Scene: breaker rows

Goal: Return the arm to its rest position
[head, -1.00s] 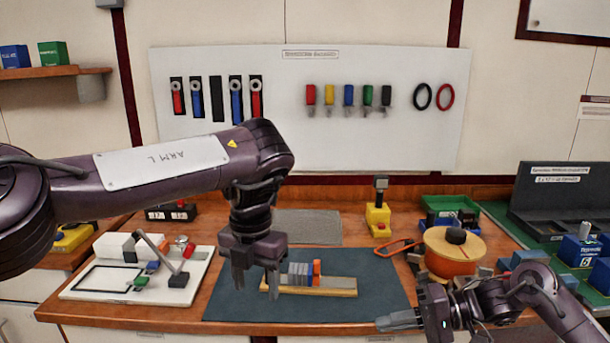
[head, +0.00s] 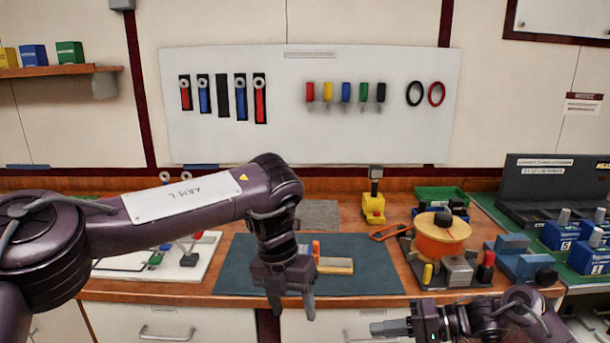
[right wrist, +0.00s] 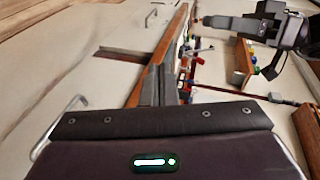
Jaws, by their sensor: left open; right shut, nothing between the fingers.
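My left arm comes in from the left in the head view. My left gripper (head: 291,300) points down, open and empty, at the front edge of the blue-grey mat (head: 235,275). Behind it, a wooden rail (head: 335,266) with an orange piece (head: 316,250) lies on the mat, partly hidden by the gripper. My right gripper (head: 385,328) is low at the right, in front of the bench edge, shut and empty, pointing left. The right wrist view shows the bench edge (right wrist: 160,60) sideways and my other gripper (right wrist: 205,22) at top right.
A white board (head: 205,255) lies left of the mat, partly behind my left arm. An orange spool (head: 440,238), a yellow tool (head: 374,205) and a green bin (head: 440,197) stand to the right. Blue boxes (head: 590,255) sit at far right. Drawers lie below the bench.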

